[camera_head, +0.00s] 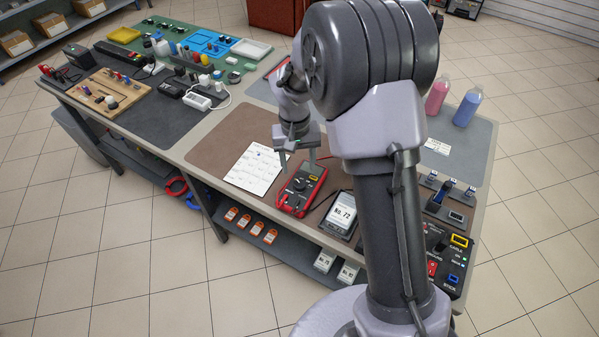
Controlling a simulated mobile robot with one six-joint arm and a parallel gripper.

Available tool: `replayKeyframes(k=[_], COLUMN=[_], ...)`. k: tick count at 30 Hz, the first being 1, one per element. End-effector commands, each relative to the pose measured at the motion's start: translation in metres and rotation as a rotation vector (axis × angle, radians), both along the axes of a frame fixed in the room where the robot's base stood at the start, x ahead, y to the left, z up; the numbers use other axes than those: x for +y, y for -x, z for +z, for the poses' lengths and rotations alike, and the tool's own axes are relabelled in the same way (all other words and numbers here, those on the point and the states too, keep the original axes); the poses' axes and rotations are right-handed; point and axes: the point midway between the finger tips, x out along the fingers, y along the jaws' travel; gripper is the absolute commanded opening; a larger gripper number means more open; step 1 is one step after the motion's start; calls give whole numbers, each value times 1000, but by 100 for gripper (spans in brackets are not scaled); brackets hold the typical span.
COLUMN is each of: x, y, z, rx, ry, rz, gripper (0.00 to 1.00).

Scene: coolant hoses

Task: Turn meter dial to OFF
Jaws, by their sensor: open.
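A red and dark multimeter (300,189) lies on the brown mat near the front edge of the workbench. Its round dial (299,184) shows in the middle of its face, but the setting it points to is too small to read. My gripper (297,168) is open and empty just above the far end of the meter, with its fingers pointing down. I cannot tell whether a finger touches the meter.
A control panel (446,256) is at the right end. Pink (437,97) and blue (467,108) bottles stand behind my arm.

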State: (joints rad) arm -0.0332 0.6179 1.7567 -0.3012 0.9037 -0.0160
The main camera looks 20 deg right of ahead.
Motion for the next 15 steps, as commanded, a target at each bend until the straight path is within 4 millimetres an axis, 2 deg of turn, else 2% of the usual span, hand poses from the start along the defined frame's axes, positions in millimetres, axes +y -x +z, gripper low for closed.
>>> replayKeyframes(k=[1,6,10,15], x=[1,3,4,4], y=[-1,-1,0,0], z=[23,69,86,92], rx=[-3,-2,0,1], ry=[0,0,1,1], rz=[0,0,1,1], gripper=[55,55,55,55])
